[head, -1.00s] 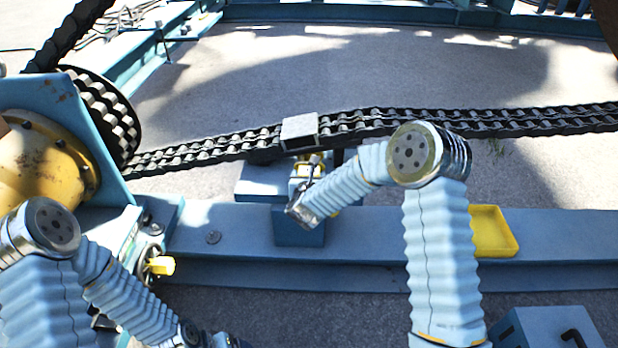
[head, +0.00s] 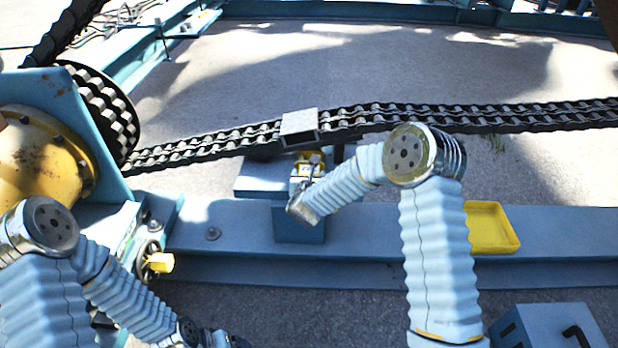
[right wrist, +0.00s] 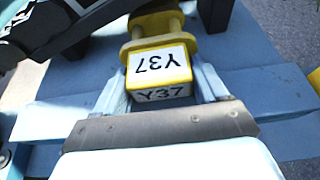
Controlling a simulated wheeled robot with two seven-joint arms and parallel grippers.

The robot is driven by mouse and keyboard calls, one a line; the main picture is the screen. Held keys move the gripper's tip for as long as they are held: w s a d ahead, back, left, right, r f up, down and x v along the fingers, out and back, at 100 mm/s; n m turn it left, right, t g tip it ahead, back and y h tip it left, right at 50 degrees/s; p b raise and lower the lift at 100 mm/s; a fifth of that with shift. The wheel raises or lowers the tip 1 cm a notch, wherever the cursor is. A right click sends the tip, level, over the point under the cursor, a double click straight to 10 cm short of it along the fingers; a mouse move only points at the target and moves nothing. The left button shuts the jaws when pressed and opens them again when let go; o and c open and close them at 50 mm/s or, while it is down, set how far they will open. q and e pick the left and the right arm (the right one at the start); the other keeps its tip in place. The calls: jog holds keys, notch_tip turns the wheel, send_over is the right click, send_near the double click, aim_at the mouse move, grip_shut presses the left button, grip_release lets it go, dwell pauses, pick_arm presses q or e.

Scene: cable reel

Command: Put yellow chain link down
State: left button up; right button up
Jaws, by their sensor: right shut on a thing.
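The yellow chain link (right wrist: 160,66), with a white label reading Y37, is between the fingers of my right gripper (right wrist: 161,90) in the right wrist view. The fingers are shut on it from both sides. In the head view the link (head: 308,158) shows partly beyond my right gripper (head: 306,176), just below the metal block on the chain. It is above or at the blue stand; whether it touches anything I cannot tell. My left arm comes in at the lower left, with its gripper out of view.
A black chain (head: 430,115) runs across the scene with a grey block (head: 299,123) over it. An empty-looking yellow tray (head: 490,246) sits on the blue beam (head: 370,228) at right. A blue box (head: 550,335) stands at the lower right. A yellow handle (head: 161,263) sticks out at left.

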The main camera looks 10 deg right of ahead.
jog(key=shift+s+f, duration=0.15)
jog(key=shift+f, duration=0.2)
